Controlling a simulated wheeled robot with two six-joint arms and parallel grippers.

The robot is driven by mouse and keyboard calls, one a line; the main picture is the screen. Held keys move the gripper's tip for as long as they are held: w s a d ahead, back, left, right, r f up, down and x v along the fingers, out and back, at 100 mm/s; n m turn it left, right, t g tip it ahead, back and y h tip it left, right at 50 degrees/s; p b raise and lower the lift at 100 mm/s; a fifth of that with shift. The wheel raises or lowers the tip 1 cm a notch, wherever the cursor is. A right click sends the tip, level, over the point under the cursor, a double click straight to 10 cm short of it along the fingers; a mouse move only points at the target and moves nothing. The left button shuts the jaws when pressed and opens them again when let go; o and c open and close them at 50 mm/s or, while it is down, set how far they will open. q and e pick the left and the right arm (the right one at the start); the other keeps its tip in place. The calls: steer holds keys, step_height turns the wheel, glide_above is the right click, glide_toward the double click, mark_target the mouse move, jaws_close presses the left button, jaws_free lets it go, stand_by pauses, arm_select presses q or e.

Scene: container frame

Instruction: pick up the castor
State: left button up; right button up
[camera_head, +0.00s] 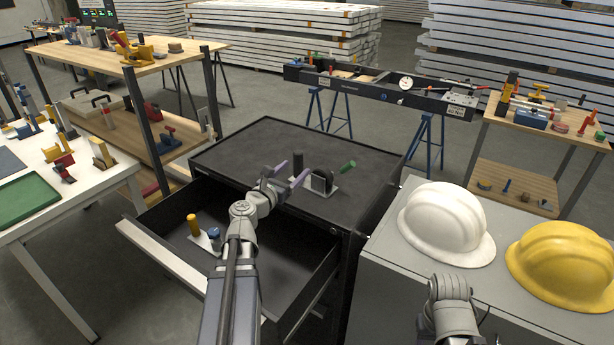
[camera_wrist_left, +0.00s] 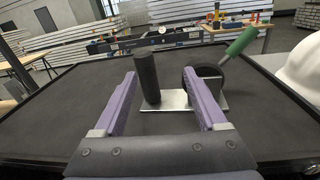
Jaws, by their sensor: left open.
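The castor stands on the black cabinet top, with a black wheel (camera_head: 321,180) on a pale metal plate. A dark upright cylinder (camera_head: 298,162) stands at its left and a green handle (camera_head: 348,166) sticks up at its right. In the left wrist view the wheel (camera_wrist_left: 205,80), the plate (camera_wrist_left: 172,101), the cylinder (camera_wrist_left: 148,78) and the green handle (camera_wrist_left: 241,41) show ahead. My left gripper (camera_head: 290,173) has purple fingers, open and empty, just short of the castor. In the wrist view the right finger overlaps part of the wheel. My right gripper is not in view.
The cabinet's drawer (camera_head: 270,245) is pulled out below my left arm, holding a plate with yellow and blue parts (camera_head: 198,230). White (camera_head: 447,222) and yellow (camera_head: 562,262) helmets lie on a grey cabinet at right. The cabinet top (camera_head: 245,150) is otherwise clear.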

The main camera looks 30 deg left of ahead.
mark_target(296, 161)
arm_select(q)
steer(key=shift+s+a+r+n+y, duration=0.15)
steer(key=shift+a+n+y, duration=0.15)
steer(key=shift+a+n, duration=0.55)
steer(key=shift+w+a+m, duration=0.2)
steer(key=shift+w+m, duration=0.05)
steer(key=shift+w, duration=1.15)
steer(key=shift+w+a+f+b, duration=0.1)
steer(key=shift+w+f+b, duration=0.1)
steer(key=shift+w, duration=0.65)
steer(key=shift+w+a+f+b, duration=0.1)
steer(key=shift+w+f+b, duration=0.1)
steer(key=shift+w, duration=0.65)
steer(key=shift+w+f+b, duration=0.2)
steer(key=shift+w, duration=0.65)
jaws_close()
